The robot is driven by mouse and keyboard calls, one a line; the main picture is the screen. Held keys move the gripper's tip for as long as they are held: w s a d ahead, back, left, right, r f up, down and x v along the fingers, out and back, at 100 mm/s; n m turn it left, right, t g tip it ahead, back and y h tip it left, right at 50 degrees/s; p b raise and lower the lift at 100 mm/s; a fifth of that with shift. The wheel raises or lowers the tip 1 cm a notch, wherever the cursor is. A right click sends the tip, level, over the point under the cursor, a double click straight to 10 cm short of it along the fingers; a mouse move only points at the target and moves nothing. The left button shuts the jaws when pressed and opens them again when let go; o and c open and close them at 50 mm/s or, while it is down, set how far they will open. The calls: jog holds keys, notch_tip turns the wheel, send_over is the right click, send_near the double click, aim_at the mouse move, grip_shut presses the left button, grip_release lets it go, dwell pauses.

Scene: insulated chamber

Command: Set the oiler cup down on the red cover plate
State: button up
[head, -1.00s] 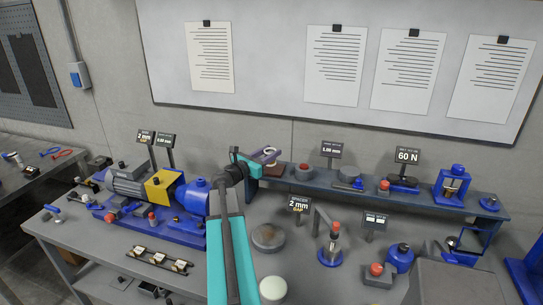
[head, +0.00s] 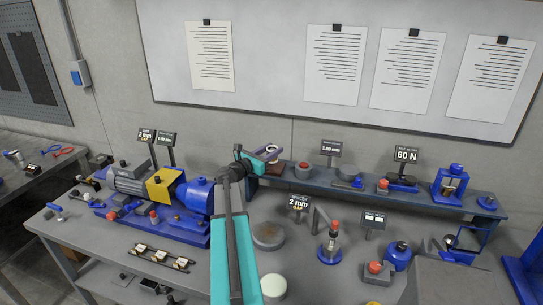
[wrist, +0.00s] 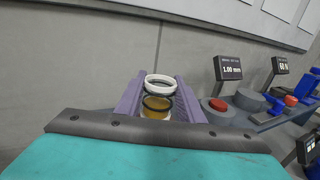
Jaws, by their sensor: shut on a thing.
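The oiler cup (wrist: 157,107) shows in the wrist view with a white rim, a dark band and an amber body. The purple fingers of my gripper (wrist: 160,92) are shut on its two sides. In the head view my gripper (head: 268,154) holds the oiler cup (head: 272,151) over the left end of the back shelf. A dark red block there, apparently the red cover plate (head: 275,168), shows just below it, partly hidden by my gripper. I cannot tell whether the cup touches it. The cup's base is hidden.
The blue-grey shelf (head: 334,182) carries a grey round piece with a red top (head: 303,166) to the right, then a 60 N sign (head: 407,155). A blue pump (head: 199,195) with a motor stands left. The wall is close behind.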

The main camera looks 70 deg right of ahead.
jog(key=shift+f+p, duration=0.5)
jog(key=shift+f, duration=0.7)
jog(key=shift+f, duration=0.2)
jog(key=o, duration=1.3)
jog(key=shift+c, duration=0.2)
jog(key=shift+r, duration=0.25)
jog(key=shift+w+a+f+b, duration=0.1)
jog(key=shift+a+b, duration=0.1)
jog(key=shift+a, duration=0.15)
jog(key=shift+w+a+f+b, duration=0.1)
jog(key=shift+a+b, duration=0.05)
jog(key=shift+a, duration=0.2)
jog(key=b+v, duration=0.3)
jog(key=v, duration=0.7)
jog(key=shift+a, duration=0.25)
jog(key=shift+w+r, duration=0.15)
